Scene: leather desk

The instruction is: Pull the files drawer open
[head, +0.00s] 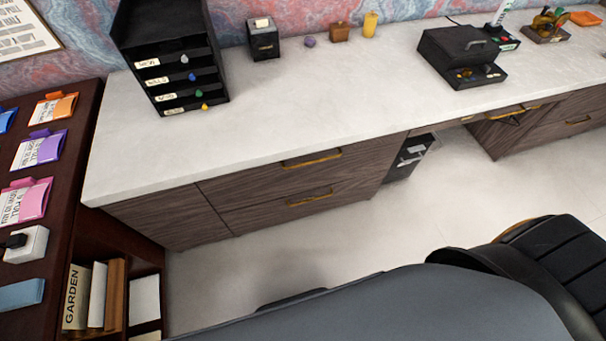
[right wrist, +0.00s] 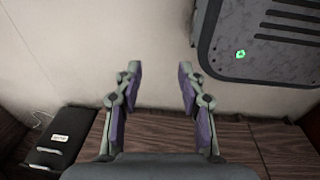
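The desk's wooden drawer fronts show in the head view: an upper drawer (head: 300,167) and a lower drawer (head: 285,205), each with a gold handle, both shut. No "files" label is readable on them. A black organiser (head: 170,50) on the desktop has several small labelled drawers with coloured knobs, and its labels are too small to read. My right gripper (right wrist: 160,80) is open and empty in the right wrist view, its purple-padded fingers apart over pale floor. Wooden fronts (right wrist: 225,140) lie behind it along that view's bottom. My left gripper is in neither view.
A black unit (head: 408,158) stands under the desk, right of the drawers. More drawers (head: 560,120) are at the far right. A dark shelf (head: 85,125) borders the left side. Pale floor (head: 345,235) in front of the drawers is largely clear.

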